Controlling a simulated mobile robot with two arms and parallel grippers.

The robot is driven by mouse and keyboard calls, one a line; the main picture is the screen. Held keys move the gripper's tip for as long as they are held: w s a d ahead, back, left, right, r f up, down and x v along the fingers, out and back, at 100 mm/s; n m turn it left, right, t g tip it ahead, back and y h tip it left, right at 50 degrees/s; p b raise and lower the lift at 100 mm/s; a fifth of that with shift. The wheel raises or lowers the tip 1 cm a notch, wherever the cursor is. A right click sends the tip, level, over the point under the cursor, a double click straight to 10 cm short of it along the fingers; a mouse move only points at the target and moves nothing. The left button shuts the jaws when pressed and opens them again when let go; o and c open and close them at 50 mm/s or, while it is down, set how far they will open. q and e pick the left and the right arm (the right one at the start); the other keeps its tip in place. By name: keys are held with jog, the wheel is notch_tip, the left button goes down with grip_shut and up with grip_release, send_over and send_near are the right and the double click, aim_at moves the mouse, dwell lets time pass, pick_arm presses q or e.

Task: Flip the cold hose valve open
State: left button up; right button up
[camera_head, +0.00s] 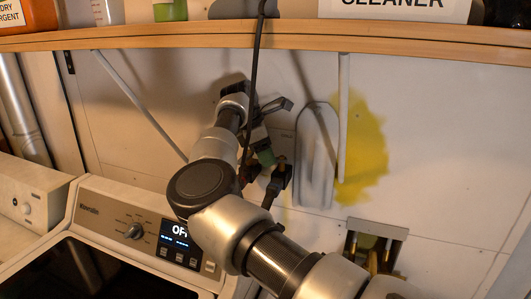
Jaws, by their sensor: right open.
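My right arm reaches in from the lower right, and its gripper (286,135) is up against the back wall area, with its dark fingers spread apart. No valve can be made out clearly as the cold one, and my arm and wrist hide part of the wall there. A metal box (377,230) with brownish fittings inside sits low on the wall, right of the gripper and apart from it. My left gripper is out of view.
A wooden shelf (300,32) with bottles and a cleaner container crosses above the arm. A white appliance (115,225) with a dial and lit display stands at lower left. A pale grey elongated piece (317,155) and a yellow stain (366,150) are on the wall.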

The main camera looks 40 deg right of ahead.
jog(key=shift+c, duration=0.3)
jog(key=shift+w, duration=0.1)
jog(key=shift+c, duration=1.1)
grip_shut()
jog(key=shift+f+n+b, duration=0.15)
jog(key=shift+n+b, duration=0.15)
jog(key=shift+b, duration=0.4)
jog(key=s+n+t+b, duration=0.1)
jog(key=n+b, duration=0.1)
jog(key=b, duration=0.1)
jog(key=s+n+t+b, duration=0.1)
jog(key=n+b, duration=0.2)
jog(key=b, duration=0.1)
jog(key=s+n+t+h+b, duration=0.1)
jog(key=n+b, duration=0.2)
jog(key=shift+s+a, duration=0.15)
jog(key=shift+a, duration=0.2)
jog(key=shift+s+d+r+n+t+y+b, duration=0.15)
jog(key=shift+s+n+t+b, duration=0.2)
jog(key=shift+n+b, duration=0.55)
jog(key=shift+s+d+r+n+t+y+b, duration=0.15)
jog(key=shift+s+n+t+b, duration=0.15)
jog(key=shift+n+b, duration=0.55)
jog(key=shift+o, duration=1.4)
grip_release()
jog(key=shift+f, duration=0.1)
